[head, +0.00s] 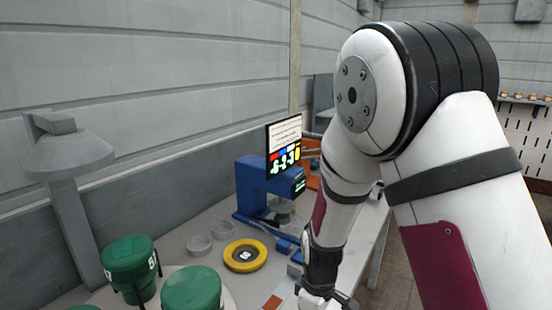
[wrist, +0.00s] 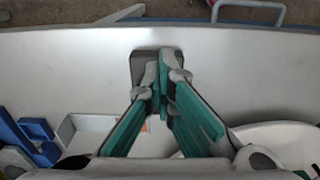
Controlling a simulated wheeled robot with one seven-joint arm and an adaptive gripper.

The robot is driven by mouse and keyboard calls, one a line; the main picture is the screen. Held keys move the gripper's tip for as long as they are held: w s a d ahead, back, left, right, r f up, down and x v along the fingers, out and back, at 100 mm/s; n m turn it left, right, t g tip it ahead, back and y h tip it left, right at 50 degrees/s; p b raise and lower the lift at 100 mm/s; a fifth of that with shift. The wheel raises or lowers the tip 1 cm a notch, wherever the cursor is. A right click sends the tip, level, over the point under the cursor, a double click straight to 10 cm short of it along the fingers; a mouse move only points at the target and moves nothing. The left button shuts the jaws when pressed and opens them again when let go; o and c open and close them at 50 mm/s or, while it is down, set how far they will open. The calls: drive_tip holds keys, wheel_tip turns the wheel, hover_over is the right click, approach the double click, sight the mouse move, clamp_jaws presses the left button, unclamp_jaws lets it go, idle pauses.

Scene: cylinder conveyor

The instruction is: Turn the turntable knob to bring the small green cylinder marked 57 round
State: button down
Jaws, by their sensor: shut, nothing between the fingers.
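Green cylinders stand at the lower left of the head view. One (head: 130,262) has a white marking on its side that I cannot read surely. Another (head: 192,290) is cut by the bottom edge. They stand on a pale round surface, likely the turntable (head: 230,301). I cannot make out which cylinder is marked 57, and I cannot identify the knob surely. My gripper (wrist: 160,85) is shut and empty in the wrist view, its green-padded fingers together over a dark grey square (wrist: 143,68) on the pale table. In the head view its tips are hidden at the bottom edge.
A yellow ring-shaped piece (head: 245,256) lies on the table beside clear round dishes (head: 199,245). A blue machine (head: 250,190) with a screen (head: 285,146) stands behind. A grey lamp-like post (head: 68,165) rises at the left. The wrist view shows a white tray (wrist: 72,128).

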drive_tip(key=shift+f, duration=0.4)
drive_tip(key=shift+w+d, duration=0.25)
drive_tip(key=shift+w, duration=0.2)
idle(0.4)
drive_tip(key=shift+s+d, duration=0.15)
drive_tip(key=shift+d, duration=0.2)
wheel_tip(320, 180, up, 6)
drive_tip(key=p, duration=0.3)
idle(0.3)
drive_tip(key=shift+a+r, duration=0.1)
drive_tip(key=shift+a, duration=0.05)
